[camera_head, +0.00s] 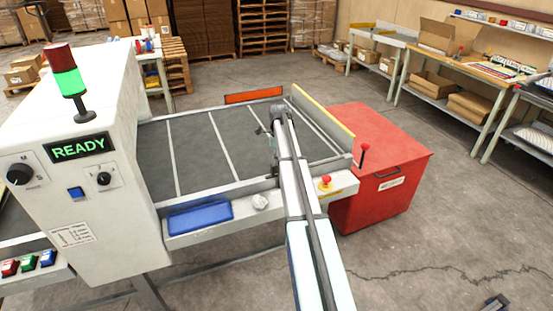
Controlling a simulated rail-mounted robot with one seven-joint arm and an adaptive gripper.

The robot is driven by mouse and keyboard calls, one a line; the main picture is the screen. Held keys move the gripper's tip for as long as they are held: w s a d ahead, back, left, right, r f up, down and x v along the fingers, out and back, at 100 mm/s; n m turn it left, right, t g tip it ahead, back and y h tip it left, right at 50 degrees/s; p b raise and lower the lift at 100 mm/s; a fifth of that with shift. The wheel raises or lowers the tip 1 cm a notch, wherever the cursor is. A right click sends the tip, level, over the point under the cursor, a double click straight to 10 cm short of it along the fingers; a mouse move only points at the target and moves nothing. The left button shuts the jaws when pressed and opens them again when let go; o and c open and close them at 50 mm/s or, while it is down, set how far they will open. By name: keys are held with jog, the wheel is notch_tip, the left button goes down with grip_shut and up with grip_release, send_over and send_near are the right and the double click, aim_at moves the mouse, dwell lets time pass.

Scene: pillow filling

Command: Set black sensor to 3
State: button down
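A white machine cabinet (100,215) stands at the left with a display (78,148) reading READY. A large black knob (20,174) is on its front panel, and a smaller black knob (104,179) is on a plate right of a blue button. Their scale marks are too small to read. I cannot make out a part clearly marked as a sensor.
A grey conveyor bed (205,150) runs right from the cabinet. A long white-and-black bar (305,200) reaches across it from the bottom. A blue tray (200,217) and a red emergency button (325,182) are on the front rail. A red cabinet (385,185) stands right.

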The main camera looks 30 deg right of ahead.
jog(key=shift+a+f, duration=0.1)
jog(key=shift+a, duration=0.1)
jog(key=c, duration=0.8)
grip_release()
jog(key=shift+a, duration=0.1)
jog(key=shift+c, duration=0.2)
jog(key=shift+r, duration=0.2)
jog(key=shift+r, duration=0.25)
notch_tip(320, 180, up, 11)
